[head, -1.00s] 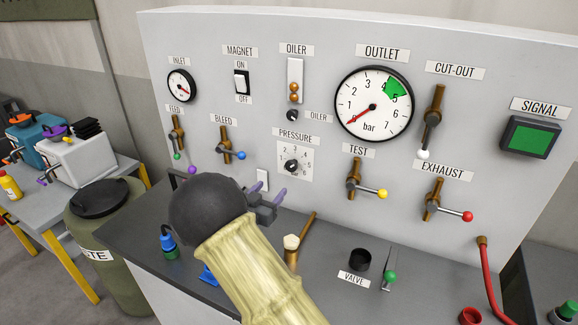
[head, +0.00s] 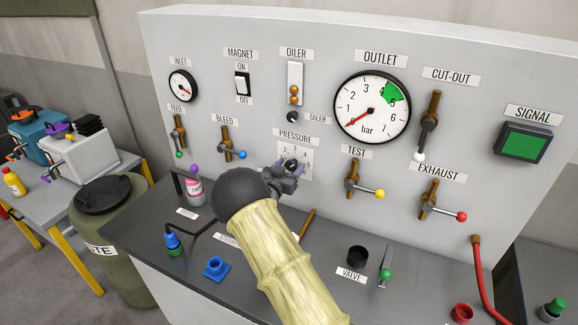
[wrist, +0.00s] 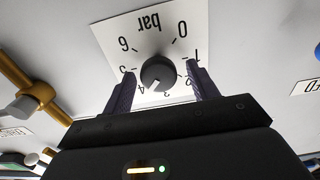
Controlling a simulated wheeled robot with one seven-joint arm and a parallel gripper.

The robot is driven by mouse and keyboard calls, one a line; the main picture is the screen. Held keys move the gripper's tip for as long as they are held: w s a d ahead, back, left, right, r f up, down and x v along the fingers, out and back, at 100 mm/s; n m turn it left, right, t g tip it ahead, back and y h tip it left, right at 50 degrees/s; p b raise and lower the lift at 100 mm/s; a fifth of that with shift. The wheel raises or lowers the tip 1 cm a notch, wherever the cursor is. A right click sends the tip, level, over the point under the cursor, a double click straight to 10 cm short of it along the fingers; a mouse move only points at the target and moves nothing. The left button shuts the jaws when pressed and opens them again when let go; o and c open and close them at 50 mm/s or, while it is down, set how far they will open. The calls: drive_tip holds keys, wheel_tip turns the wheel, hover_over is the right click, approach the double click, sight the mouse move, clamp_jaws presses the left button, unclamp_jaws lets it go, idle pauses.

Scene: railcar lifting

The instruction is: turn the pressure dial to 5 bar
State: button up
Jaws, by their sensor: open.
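The pressure dial is a black round knob (wrist: 158,73) on a white plate (wrist: 106,36) numbered 0 to 6, seen upside down in the wrist view. My gripper (wrist: 161,82) is open, with one dark purple finger on each side of the knob and a visible gap on both sides. In the head view my gripper (head: 288,172) is in front of the dial's plate (head: 301,155) and covers part of it. The outlet gauge (head: 372,107) has its red needle at the low end, below its green band.
The bleed valve (head: 226,148) is left of the dial and the test valve (head: 353,180) is to its right. The oiler knob (head: 293,117) is just above.

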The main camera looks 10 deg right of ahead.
drive_tip(key=c, duration=1)
drive_tip(key=shift+f+m+b, duration=0.15)
drive_tip(key=shift+m+b, duration=0.25)
drive_tip(key=shift+b, duration=0.5)
drive_tip(key=shift+f+m+b, duration=0.15)
drive_tip(key=shift+m+b, duration=0.35)
drive_tip(key=shift+b, duration=0.55)
drive_tip(key=m+b, duration=0.2)
drive_tip(key=b, duration=0.2)
drive_tip(key=shift+d+f, duration=0.1)
drive_tip(key=m+b, duration=0.3)
drive_tip(key=b, duration=0.2)
drive_tip(key=shift+s, duration=0.1)
drive_tip(key=shift+r+m+b, duration=0.25)
drive_tip(key=shift+m+b, duration=0.85)
drive_tip(key=shift+b, duration=0.15)
